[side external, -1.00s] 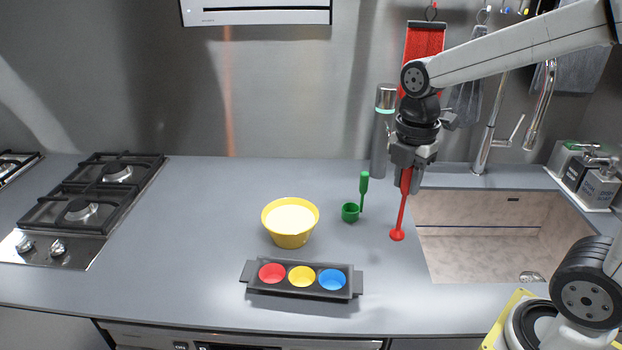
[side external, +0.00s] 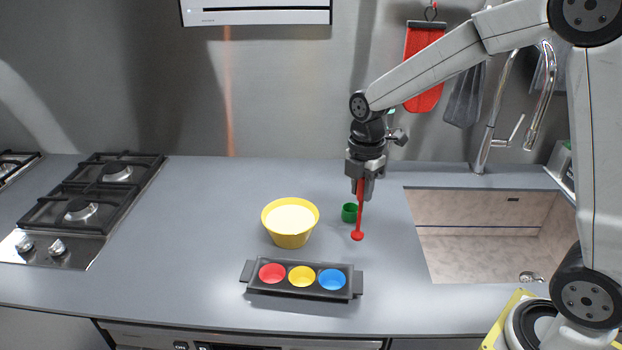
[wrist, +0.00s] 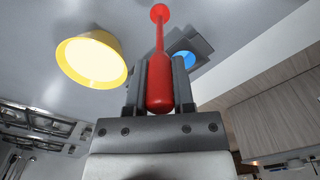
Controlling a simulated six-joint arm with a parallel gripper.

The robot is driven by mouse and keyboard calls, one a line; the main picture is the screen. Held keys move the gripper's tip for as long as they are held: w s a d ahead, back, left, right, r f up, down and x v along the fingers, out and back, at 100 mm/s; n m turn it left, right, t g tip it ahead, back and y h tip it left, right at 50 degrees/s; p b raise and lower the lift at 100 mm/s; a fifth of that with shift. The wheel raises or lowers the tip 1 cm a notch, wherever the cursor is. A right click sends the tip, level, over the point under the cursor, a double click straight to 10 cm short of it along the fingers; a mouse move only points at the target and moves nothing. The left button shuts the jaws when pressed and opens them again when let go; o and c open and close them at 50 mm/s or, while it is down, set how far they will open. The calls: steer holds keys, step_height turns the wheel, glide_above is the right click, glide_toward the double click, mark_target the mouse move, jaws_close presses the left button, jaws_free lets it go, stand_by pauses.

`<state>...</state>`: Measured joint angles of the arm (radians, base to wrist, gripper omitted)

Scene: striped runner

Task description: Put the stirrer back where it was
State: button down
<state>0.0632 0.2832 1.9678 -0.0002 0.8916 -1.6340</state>
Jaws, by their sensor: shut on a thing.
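A red stirrer (side external: 359,215) hangs upright from my gripper (side external: 361,182), with its round tip pointing down. In the wrist view my gripper (wrist: 159,85) is shut on the thick handle of the red stirrer (wrist: 159,60). In the side view the stirrer is in front of a small green cup (side external: 348,213) and partly covers it. I cannot tell whether the tip touches the counter. A yellow bowl (side external: 290,234) with pale contents is to the left and also shows in the wrist view (wrist: 84,72).
A dark tray (side external: 254,283) with red, yellow and blue cups lies at the front of the counter. The sink (side external: 480,238) is to the right and a gas hob (side external: 95,195) to the left. The counter between hob and bowl is clear.

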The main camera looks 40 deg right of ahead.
steer(key=shift+w+f, duration=0.45)
steer(key=shift+f, duration=0.05)
steer(key=shift+w+f, duration=0.15)
steer(key=shift+f, duration=0.8)
steer(key=shift+w+f, duration=0.1)
steer(key=shift+f, duration=0.9)
steer(key=shift+c, duration=2.3)
jaws_free()
step_height(320, 180, up, 12)
